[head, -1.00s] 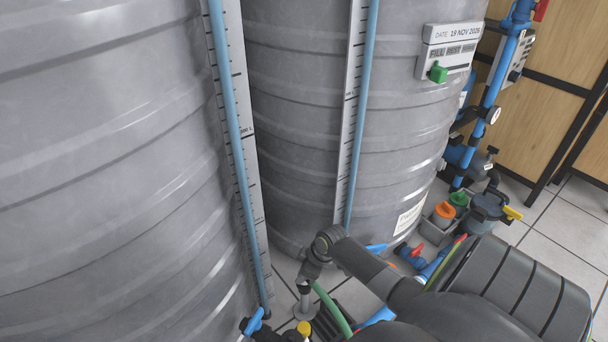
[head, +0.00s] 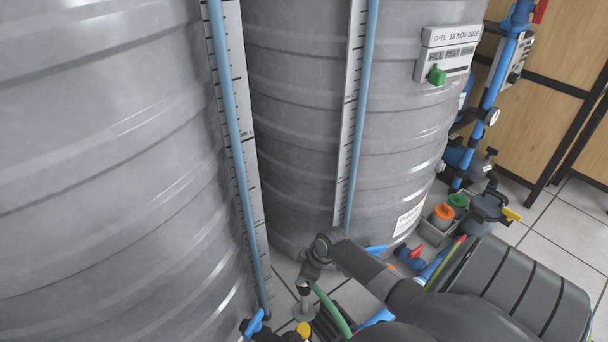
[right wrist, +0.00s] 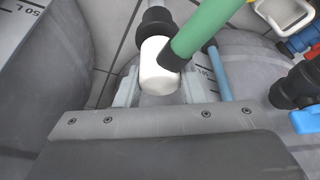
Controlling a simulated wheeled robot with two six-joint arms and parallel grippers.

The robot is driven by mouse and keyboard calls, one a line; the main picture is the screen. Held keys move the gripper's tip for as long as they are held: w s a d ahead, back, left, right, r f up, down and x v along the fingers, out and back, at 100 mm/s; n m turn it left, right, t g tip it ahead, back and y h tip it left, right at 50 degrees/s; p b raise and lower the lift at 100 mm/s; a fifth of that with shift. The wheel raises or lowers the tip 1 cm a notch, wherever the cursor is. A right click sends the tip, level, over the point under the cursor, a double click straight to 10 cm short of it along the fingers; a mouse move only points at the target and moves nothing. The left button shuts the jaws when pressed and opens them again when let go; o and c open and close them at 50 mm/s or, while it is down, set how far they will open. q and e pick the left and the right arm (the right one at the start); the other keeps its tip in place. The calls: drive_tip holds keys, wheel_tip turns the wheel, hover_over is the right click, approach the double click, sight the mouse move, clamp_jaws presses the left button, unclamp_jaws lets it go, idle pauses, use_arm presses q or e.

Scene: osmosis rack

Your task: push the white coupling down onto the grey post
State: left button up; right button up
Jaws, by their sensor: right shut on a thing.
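My right gripper (head: 304,284) points down low between the two tanks. In the right wrist view its fingers (right wrist: 159,90) are shut on the white coupling (right wrist: 155,62), one on each side. A green hose (right wrist: 203,24) runs out of the coupling; it also shows in the head view (head: 330,307). The grey post (head: 305,299) stands on a round foot directly below the gripper in the head view. The coupling is hidden by the gripper there, so I cannot tell how far it sits on the post. My left gripper is not in view.
Large grey tanks (head: 100,150) (head: 300,110) stand close on the left and behind. A blue-handled valve (head: 254,322) and a yellow knob (head: 304,328) lie near the gripper. A black ribbed fitting (right wrist: 157,22) is beside the coupling.

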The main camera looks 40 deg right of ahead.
drive_tip(key=shift+p, duration=0.6)
idle(0.9)
drive_tip(key=shift+f+b, duration=0.3)
drive_tip(key=shift+f, duration=0.1)
idle(0.3)
drive_tip(key=o, duration=1)
